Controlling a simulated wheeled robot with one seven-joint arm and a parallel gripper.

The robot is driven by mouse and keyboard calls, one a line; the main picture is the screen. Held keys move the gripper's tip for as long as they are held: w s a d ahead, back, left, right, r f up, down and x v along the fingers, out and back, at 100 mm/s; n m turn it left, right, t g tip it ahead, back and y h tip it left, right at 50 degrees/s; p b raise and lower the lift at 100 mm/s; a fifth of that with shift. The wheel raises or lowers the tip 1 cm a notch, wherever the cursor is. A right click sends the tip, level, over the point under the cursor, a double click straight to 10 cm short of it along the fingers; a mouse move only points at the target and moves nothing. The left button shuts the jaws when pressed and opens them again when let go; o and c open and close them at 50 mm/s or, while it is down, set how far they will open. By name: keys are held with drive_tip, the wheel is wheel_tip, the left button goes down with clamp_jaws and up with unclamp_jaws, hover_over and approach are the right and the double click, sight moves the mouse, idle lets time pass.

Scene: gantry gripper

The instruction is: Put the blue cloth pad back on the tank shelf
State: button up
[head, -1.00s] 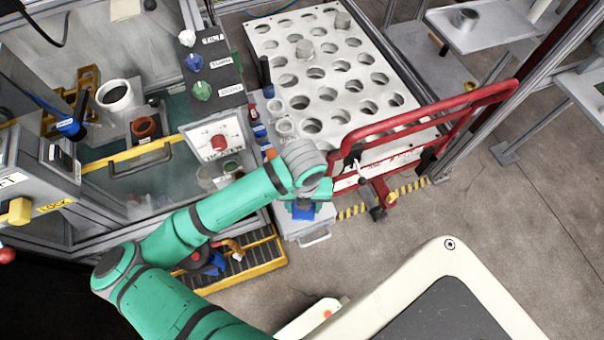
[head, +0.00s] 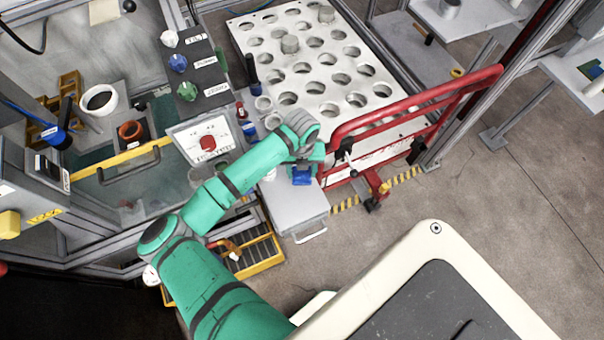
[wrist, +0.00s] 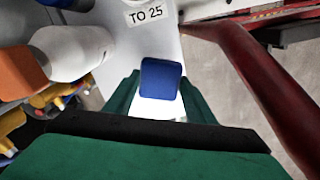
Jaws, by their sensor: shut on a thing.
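The blue cloth pad (head: 302,176) is in my gripper (wrist: 161,88). In the wrist view the pad (wrist: 161,78) stands as a small blue block between two dark green fingers, which are shut on it. In the head view my gripper and the pad are over the far part of a grey flat-topped box, next to the red rail. Whether the pad touches anything below is not clear. A glass-fronted tank area with a teal floor (head: 115,190) lies left of my arm. I cannot tell which surface is the tank shelf.
The red rail (head: 420,100) runs close on the right of my gripper. The grey box (head: 295,207) has a handle at its front. A white plate with holes (head: 290,60) lies beyond. A yellow-edged rack (head: 255,255) is beside my arm. Floor at right is open.

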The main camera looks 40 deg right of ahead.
sight(302, 172)
drive_tip(key=shift+w+d+f, duration=0.15)
drive_tip(key=shift+f, duration=1.65)
drive_tip(key=o, duration=1.3)
wheel_tip(302, 172, up, 12)
drive_tip(key=shift+r, duration=0.1)
